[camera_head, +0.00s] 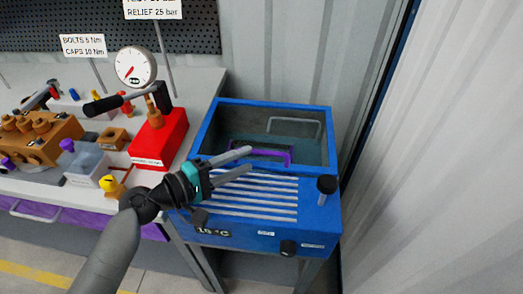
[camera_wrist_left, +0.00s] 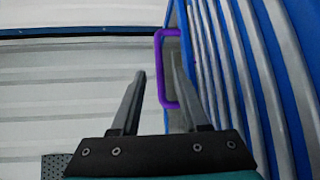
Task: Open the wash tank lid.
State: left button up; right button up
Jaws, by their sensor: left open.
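The blue wash tank (camera_head: 320,215) stands at the right of the bench in the head view. Its lid, a dark see-through panel in a blue frame (camera_head: 219,113), appears to lie shut on top. A purple handle (camera_head: 290,157) is at the lid's near edge; it also shows upright in the left wrist view (camera_wrist_left: 160,66). My left gripper (camera_head: 251,159) is open at the handle, its fingers pointing right over the near edge. In the wrist view (camera_wrist_left: 159,72) the handle's long bar shows between the fingertips; contact cannot be told. My right gripper is not in view.
Pale slats (camera_head: 265,205) cover the tank's front top, with a black knob (camera_head: 327,184) at the right. A red block (camera_head: 170,140) with a gauge (camera_head: 135,66) and a black-handled lever stands left on the bench. A corrugated wall (camera_head: 440,180) closes off the right side.

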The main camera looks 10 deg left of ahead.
aim_at(259, 154)
pick_arm(q)
jog(key=x, duration=0.6)
jog(key=shift+a, duration=0.1)
grip_shut()
dwell(1.3)
